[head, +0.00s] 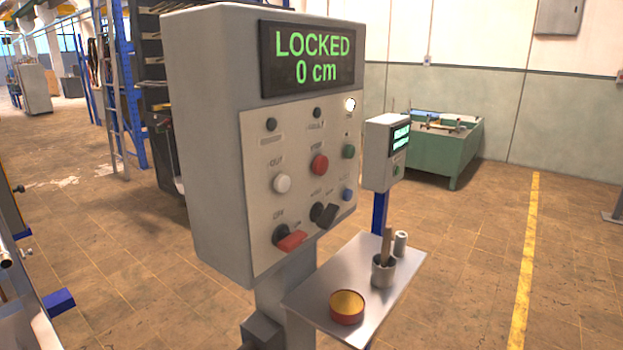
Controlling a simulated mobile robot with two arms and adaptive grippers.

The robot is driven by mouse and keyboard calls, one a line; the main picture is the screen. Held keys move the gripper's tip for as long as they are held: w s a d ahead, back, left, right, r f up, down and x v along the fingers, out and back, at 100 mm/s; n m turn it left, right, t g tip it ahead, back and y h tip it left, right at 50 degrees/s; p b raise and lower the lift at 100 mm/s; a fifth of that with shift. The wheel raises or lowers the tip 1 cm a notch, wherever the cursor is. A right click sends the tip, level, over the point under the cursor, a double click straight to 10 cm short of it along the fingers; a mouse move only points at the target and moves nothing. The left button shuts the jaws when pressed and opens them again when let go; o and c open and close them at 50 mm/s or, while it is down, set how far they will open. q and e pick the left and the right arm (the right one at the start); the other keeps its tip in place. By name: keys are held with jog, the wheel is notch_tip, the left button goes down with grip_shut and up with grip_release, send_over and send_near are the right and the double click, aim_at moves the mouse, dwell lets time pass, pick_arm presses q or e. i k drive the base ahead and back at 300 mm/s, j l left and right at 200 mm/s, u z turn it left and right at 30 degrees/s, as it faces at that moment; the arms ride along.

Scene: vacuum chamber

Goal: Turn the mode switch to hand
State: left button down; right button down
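A grey control box (205,130) stands on a post, its light front panel facing right. Low on the panel are two rotary switches. One has a red handle (291,240) pointing to the right and slightly up. The other, to its right, has a black handle (327,214), tilted with its upper end to the right. The small labels are too blurred to tell which one is the mode switch or where hand is marked. The display (308,58) reads LOCKED, 0 cm. Neither of my grippers is in view.
The panel also carries a red button (319,164), white button (282,183), green button (348,151), blue button (347,194) and a lit white lamp (350,104). Below right, a metal shelf (330,275) holds a round tin (347,307) and a cup (383,270).

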aim_at(323, 218)
jog(key=i+l+u, duration=0.1)
jog(key=l, duration=0.3)
jog(key=i+l+u, duration=0.1)
jog(key=l, duration=0.3)
jog(key=i+l+u, duration=0.1)
jog(key=l, duration=0.3)
jog(key=i+l+u, duration=0.1)
jog(key=i+l, duration=0.15)
jog(key=l, duration=0.2)
jog(key=l+u, duration=0.1)
jog(key=l, duration=0.3)
jog(key=i, duration=0.05)
